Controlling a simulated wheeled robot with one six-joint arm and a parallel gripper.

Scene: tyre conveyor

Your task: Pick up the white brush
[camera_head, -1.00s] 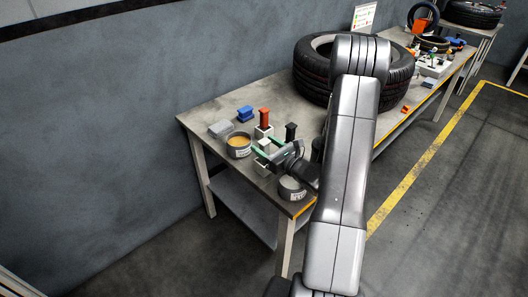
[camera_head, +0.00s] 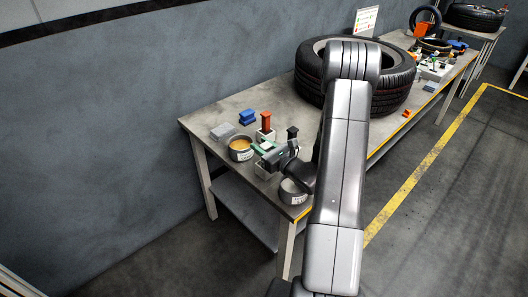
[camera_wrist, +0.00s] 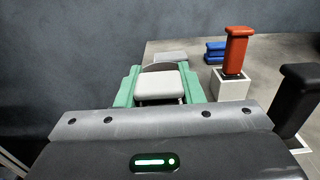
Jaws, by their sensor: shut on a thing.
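The white brush (camera_wrist: 160,84) shows in the wrist view as a pale, rounded block, its lower part hidden by my gripper body. My gripper (camera_wrist: 160,90) has a green finger on each side of it and is shut on it. In the head view my gripper (camera_head: 262,148) is over the near left end of the table, among tins and white holders. The brush is too small and covered to make out there. I cannot tell whether it is clear of its holder.
A red-handled brush (camera_wrist: 236,50) and a black-handled one (camera_wrist: 296,100) stand in white holders to the right. A tin with orange contents (camera_head: 240,147), a grey tin (camera_head: 292,192), blue blocks (camera_head: 247,117) and a grey block (camera_head: 222,131) are close by. A large tyre (camera_head: 395,85) lies behind my arm.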

